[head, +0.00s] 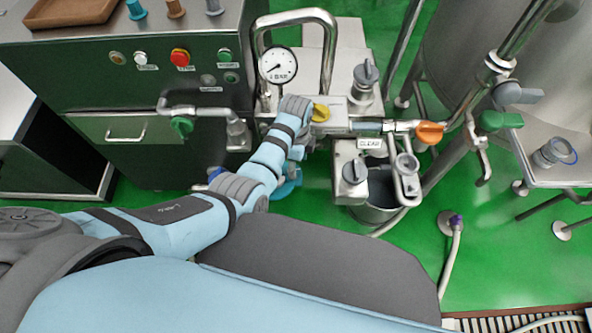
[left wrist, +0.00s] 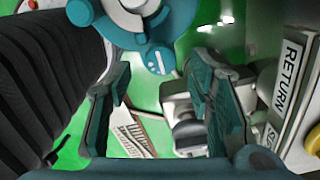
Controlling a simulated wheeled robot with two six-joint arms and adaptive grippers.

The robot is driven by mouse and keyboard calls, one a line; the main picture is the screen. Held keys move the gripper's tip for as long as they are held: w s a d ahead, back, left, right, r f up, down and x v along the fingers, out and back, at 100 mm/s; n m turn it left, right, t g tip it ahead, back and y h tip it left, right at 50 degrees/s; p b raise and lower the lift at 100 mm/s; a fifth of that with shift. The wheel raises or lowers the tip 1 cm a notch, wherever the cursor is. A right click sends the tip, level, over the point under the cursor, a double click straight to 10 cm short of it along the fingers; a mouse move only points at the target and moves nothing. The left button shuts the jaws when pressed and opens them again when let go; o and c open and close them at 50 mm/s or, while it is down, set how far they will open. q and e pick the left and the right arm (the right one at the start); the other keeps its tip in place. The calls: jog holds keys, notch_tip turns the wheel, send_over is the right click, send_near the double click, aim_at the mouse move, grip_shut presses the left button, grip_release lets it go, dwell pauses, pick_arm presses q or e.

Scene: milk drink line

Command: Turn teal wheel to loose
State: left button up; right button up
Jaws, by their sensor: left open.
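The teal wheel (head: 289,187) sits low beside the machine, mostly hidden behind my left arm in the head view. In the left wrist view the teal wheel (left wrist: 82,13) is at the top edge, cut off by the frame. A small teal tab with white marks hangs at its lower side; I cannot read it. My left gripper (left wrist: 160,68) is open, its two dark teal fingers apart, with nothing between them. The wheel lies beyond the fingertips. In the head view my left wrist hides this gripper's fingers. My right gripper is not in view.
A dark knob (left wrist: 189,133) on a grey block and a RETURN label (left wrist: 287,75) are close to the right finger. In the head view, a gauge (head: 278,65), a yellow handle (head: 320,112), an orange handle (head: 429,132) and pipes crowd around the wrist.

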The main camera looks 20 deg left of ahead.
pick_arm(q)
notch_tip(320, 180, down, 3)
jog(key=shift+w+f+b, duration=0.1)
jog(key=shift+b, duration=0.3)
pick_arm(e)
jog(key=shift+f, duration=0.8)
pick_arm(q)
jog(key=shift+c, duration=0.4)
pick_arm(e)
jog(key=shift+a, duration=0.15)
pick_arm(q)
grip_shut()
